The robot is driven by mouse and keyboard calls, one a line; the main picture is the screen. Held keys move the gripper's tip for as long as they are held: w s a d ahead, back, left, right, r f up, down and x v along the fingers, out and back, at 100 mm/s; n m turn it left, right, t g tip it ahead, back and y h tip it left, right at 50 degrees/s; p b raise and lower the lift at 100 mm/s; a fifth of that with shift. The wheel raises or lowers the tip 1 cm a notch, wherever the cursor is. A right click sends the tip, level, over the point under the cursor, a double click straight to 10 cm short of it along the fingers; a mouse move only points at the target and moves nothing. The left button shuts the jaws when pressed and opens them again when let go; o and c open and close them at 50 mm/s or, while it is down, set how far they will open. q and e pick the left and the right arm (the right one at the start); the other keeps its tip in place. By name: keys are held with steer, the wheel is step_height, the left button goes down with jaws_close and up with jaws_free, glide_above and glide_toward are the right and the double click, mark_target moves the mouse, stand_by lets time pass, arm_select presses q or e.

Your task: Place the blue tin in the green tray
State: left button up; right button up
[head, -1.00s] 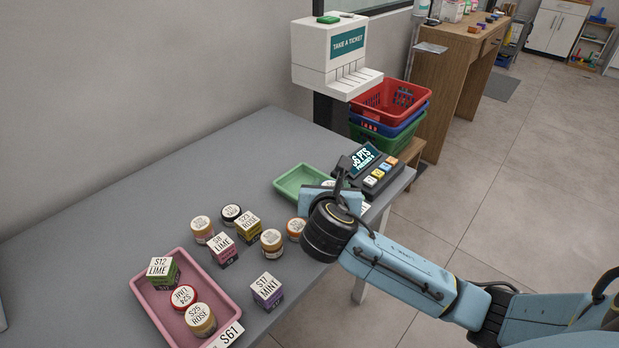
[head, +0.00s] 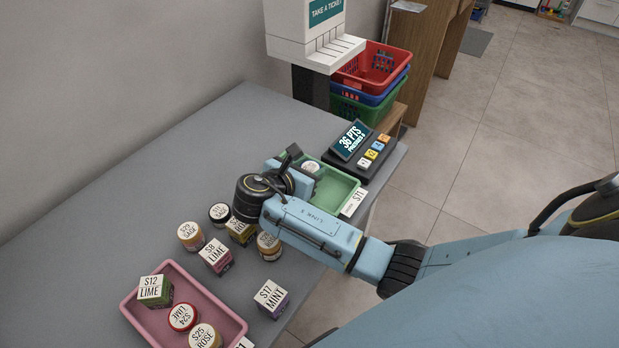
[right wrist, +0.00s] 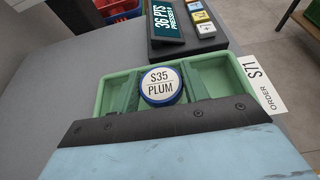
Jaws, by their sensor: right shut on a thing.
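The blue tin is round, with a blue rim and a white lid marked S35 PLUM. It shows in the right wrist view (right wrist: 161,84) between the fingers of my right gripper (right wrist: 160,92), over the middle of the green tray (right wrist: 117,88). In the head view the tin's pale lid (head: 311,167) shows within the outline of the green tray (head: 338,194). My right gripper (head: 307,169) is there, shut on the tin, its hand over the tray's left side. I cannot tell whether the tin touches the tray floor. My left gripper is not in view.
A points display with coloured keys (head: 363,145) stands just behind the tray, and an S71 order card (head: 354,202) is at its right. Several jars and boxes, such as S17 MINT (head: 271,298), stand left and in front. A pink tray (head: 233,323) holds more.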

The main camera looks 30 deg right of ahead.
step_height(320, 180, down, 3)
steer(key=shift+r+b, duration=0.1)
steer(key=shift+b, duration=0.35)
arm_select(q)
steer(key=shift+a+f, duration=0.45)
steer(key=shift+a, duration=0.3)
arm_select(e)
steer(key=o, duration=1)
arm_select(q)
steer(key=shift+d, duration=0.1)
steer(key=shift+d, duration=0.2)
